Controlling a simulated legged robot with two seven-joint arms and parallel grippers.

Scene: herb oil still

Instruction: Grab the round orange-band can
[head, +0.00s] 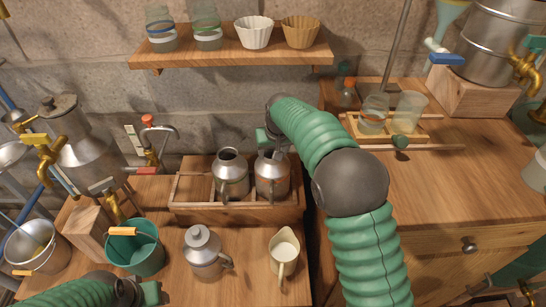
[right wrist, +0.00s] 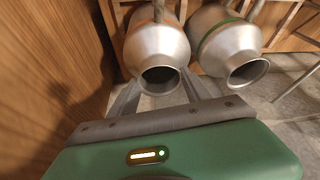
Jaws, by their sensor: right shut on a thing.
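Two metal cans stand side by side in a wooden crate (head: 235,213) in the head view. My right gripper (head: 268,150) is on the neck of the right-hand can (head: 272,180). In the right wrist view its fingers (right wrist: 160,84) are on both sides of the mouth of this can (right wrist: 157,48), which shows an orange-brown band edge. The other can (head: 231,178), left of it in the head view, shows a green band in the right wrist view (right wrist: 232,42). My left gripper (head: 142,293) is at the bottom left edge; its jaws are unclear.
A lidded can (head: 204,253), a cream pitcher (head: 284,252) and a teal bucket (head: 135,250) stand in front of the crate. A shelf (head: 235,54) with cups hangs above.

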